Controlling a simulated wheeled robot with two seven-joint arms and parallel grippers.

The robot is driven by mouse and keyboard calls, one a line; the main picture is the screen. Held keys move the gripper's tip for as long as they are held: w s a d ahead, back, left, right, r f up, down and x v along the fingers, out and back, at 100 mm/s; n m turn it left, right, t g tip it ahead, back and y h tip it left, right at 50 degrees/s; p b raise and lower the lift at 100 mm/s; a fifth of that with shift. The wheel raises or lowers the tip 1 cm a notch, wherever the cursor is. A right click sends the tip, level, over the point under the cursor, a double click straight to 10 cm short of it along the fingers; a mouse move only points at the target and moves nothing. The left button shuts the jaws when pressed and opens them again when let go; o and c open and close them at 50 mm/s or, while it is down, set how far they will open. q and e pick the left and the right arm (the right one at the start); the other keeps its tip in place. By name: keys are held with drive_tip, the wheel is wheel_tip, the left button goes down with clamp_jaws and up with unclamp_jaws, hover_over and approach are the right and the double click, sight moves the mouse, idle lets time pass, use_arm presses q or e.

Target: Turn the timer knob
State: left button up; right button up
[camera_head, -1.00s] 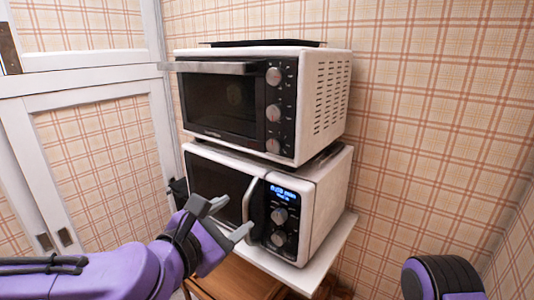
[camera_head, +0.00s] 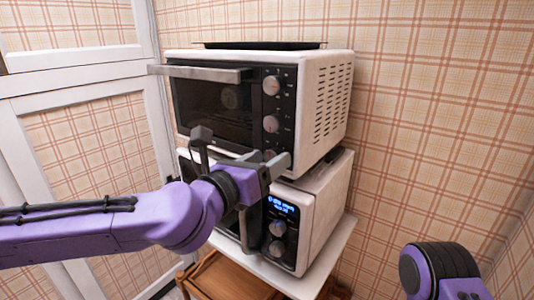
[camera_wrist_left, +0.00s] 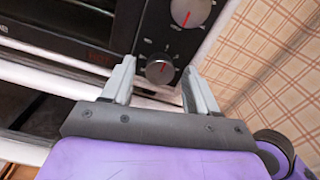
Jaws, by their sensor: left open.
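A toaster oven (camera_head: 320,100) has a dark front panel with white knobs down its right side. An upper knob (camera_head: 272,85) and a middle knob (camera_head: 271,124) show in the head view; the lowest is hidden behind my left gripper (camera_head: 268,158). I cannot read which is the timer knob. My right gripper is out of view.
A microwave (camera_head: 323,200) with a lit display (camera_head: 283,205) stands under the oven, on a white shelf (camera_head: 312,280). A black tray (camera_head: 262,45) lies on top. White-framed panels (camera_head: 90,70) stand left; a plaid wall is behind.

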use_arm(q)
drive_tip(key=shift+s+r, duration=0.1)
drive_tip(key=c, duration=1)
drive_tip(key=shift+c, duration=0.2)
